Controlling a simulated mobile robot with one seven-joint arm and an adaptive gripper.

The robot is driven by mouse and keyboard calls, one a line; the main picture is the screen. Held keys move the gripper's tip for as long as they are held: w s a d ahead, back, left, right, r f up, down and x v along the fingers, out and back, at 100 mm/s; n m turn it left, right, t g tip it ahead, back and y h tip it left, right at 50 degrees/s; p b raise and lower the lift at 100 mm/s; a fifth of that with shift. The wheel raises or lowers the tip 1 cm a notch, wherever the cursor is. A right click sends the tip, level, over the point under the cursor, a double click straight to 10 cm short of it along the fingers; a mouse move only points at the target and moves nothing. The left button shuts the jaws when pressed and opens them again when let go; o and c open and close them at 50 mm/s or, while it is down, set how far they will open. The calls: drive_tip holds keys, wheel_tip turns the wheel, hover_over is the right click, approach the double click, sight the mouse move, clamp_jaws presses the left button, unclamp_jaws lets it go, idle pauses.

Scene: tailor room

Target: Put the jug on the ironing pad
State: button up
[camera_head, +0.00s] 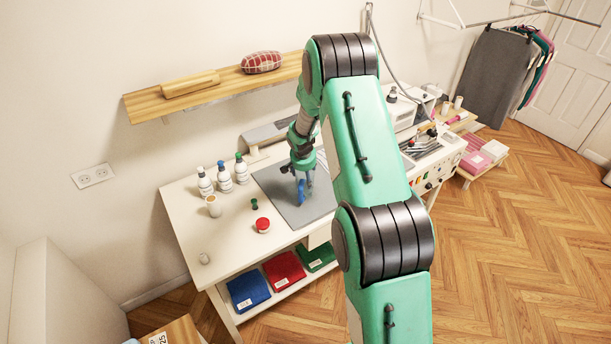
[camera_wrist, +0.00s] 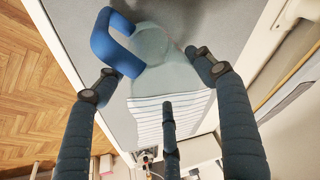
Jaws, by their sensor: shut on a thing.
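The jug has a clear, pale body and a blue handle (camera_head: 301,192). In the wrist view its pale body (camera_wrist: 168,72) is between my fingers, with the blue handle (camera_wrist: 103,42) to the upper left. My gripper (camera_head: 303,172) is shut on the jug, and its dark fingers (camera_wrist: 158,75) close around the body. The ironing pad (camera_head: 275,190) is a flat grey rectangle on the white table. The jug is over the pad; I cannot tell whether its base touches it. My arm covers the pad's right side in the head view.
Several bottles (camera_head: 223,178) stand left of the pad, with a spool (camera_head: 213,206), a small green-topped item (camera_head: 254,204) and a red-topped tin (camera_head: 262,225). A wall shelf (camera_head: 215,88) hangs behind. Folded cloths (camera_head: 284,269) lie on the lower shelf. The table's front left is mostly clear.

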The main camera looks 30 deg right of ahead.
drive_tip(key=o, duration=1.8)
drive_tip(key=shift+f, duration=0.1)
drive_tip(key=shift+b+v, duration=0.3)
drive_tip(key=shift+v, duration=5.8)
drive_tip(key=shift+w, duration=0.1)
